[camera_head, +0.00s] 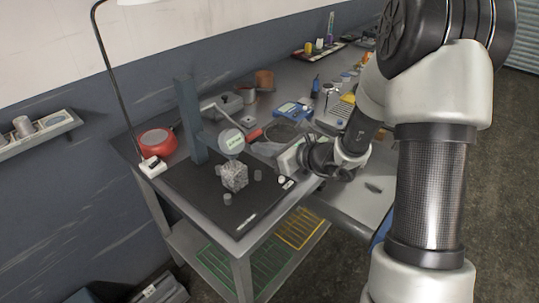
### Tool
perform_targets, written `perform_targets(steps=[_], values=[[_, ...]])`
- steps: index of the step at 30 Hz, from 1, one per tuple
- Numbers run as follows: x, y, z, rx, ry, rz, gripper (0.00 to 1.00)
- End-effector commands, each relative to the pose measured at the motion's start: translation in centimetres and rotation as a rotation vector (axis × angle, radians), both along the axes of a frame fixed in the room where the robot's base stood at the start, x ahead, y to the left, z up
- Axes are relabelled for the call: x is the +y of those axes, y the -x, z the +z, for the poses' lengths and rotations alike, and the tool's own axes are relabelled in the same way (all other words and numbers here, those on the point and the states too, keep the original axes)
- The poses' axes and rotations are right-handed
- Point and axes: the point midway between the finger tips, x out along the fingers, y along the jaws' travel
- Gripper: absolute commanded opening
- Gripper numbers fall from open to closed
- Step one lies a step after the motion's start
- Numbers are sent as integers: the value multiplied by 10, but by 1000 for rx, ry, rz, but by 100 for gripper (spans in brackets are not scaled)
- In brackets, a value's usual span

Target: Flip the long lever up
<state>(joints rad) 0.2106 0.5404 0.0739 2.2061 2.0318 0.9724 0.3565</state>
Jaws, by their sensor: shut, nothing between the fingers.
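A bench fixture with an upright blue-grey post (190,120) stands on a dark mat on the table. A pale lever (222,112) runs from near the post toward a red grip (254,135), which points right; I take this as the long lever, though its joint is too small to make out. A round white disc with a green label (232,141) hangs in front of the post, above a pile of small grey cubes (235,177). My gripper (284,178) is shut and empty, to the right of the pile and below the red grip, apart from the lever. Its fingertips are small and partly unclear.
Small grey cylinders (227,199) stand on the dark mat (205,203). A red round object (157,143) and a white block with the lamp's stem (152,167) are at the left. A blue device (292,109) and a brown pot (265,80) stand farther back. The floor at right is clear.

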Motion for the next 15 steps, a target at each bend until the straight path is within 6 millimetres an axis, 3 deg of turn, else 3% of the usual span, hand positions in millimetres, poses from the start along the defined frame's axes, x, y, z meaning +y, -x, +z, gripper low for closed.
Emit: perform_targets(steps=[4,15], values=[[0,0,13,1,0,1,0],[0,1,16,2,1,1,0]])
